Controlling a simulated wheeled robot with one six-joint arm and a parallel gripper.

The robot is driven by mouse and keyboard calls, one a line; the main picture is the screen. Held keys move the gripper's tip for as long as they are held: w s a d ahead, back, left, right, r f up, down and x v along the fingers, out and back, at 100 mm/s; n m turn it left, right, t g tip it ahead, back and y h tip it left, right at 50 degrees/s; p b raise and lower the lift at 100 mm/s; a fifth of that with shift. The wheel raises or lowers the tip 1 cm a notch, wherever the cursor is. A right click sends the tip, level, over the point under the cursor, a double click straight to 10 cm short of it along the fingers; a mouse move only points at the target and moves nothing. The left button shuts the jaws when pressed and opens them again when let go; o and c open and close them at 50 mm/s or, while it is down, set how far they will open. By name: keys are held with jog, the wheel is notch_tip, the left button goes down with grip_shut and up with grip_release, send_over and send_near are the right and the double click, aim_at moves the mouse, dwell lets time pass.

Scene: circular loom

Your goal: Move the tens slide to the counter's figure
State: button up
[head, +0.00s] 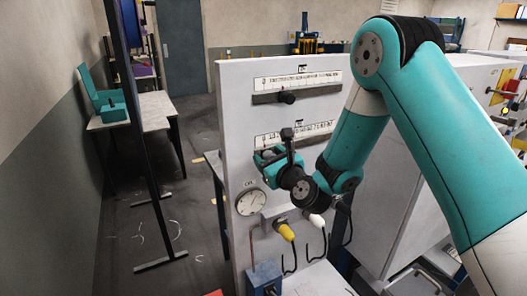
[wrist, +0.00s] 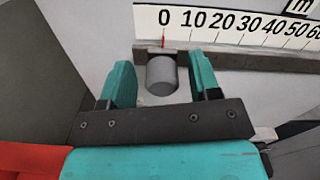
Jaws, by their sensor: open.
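The tens slide's round grey knob (wrist: 161,75) sits at the left end of its rail (wrist: 240,57). Its red pointer stands at 0 on the white scale (wrist: 245,22), marked 0, 10, 20 and up. My gripper (wrist: 162,82) is open, with one teal finger on each side of the knob and a gap to both. In the head view my gripper (head: 268,157) is at the left end of the lower scale (head: 305,131), and hides the knob there. I cannot make out a counter's figure in either view.
Above is another scale (head: 300,80) with a dark knob (head: 287,97). Below my gripper are a round dial (head: 251,203), a yellow-handled part (head: 286,232) and a white-tipped one (head: 316,220). A black post (head: 135,120) and a table (head: 150,110) stand left.

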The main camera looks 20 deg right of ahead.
jog(key=shift+d, duration=0.15)
jog(key=shift+c, duration=0.5)
grip_shut()
jog(key=shift+w+d+f+b, duration=0.2)
jog(key=shift+d+b, duration=0.45)
jog(key=shift+b, duration=0.5)
jog(key=shift+w+d+r+b, duration=0.1)
jog(key=shift+d+r+b, duration=0.05)
jog(key=shift+d+b, duration=0.45)
jog(key=shift+r, duration=0.1)
jog(key=shift+o, duration=0.5)
grip_release()
jog(key=shift+a, duration=0.1)
